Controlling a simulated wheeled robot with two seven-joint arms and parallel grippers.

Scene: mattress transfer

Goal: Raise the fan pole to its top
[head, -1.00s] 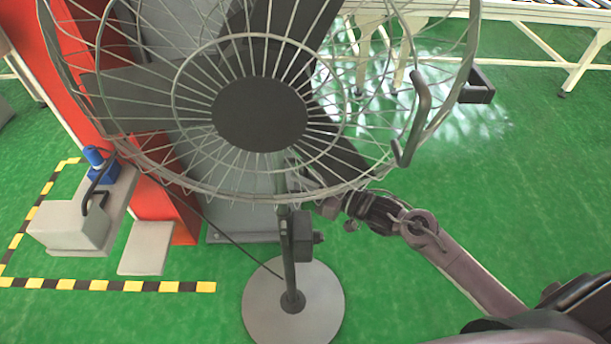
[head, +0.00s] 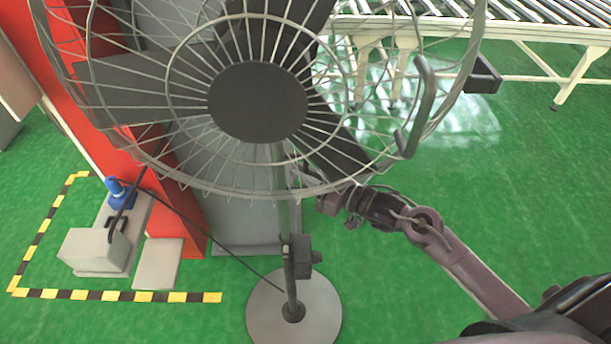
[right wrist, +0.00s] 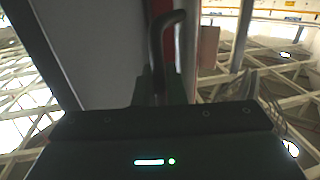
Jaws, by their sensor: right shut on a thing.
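The fan (head: 258,102) fills the upper left and middle of the head view, with a dark hub and a pale wire cage. Its fan pole (head: 281,212) runs down from the cage, a light thin upper part entering a darker lower tube. A dark clamp box (head: 305,258) sits on the tube above the round grey base (head: 293,312). My right gripper (head: 308,188) is at the upper pole just under the cage, shut on it; cage wires partly hide its fingertips. The right wrist view shows a dark curved bar close up. My left gripper is not in view.
A red column and grey cabinet (head: 240,222) stand behind the fan. A blue-topped device (head: 117,190) sits within black-and-yellow floor tape (head: 120,296). A roller conveyor (head: 520,28) crosses the upper right. Green floor is clear at right.

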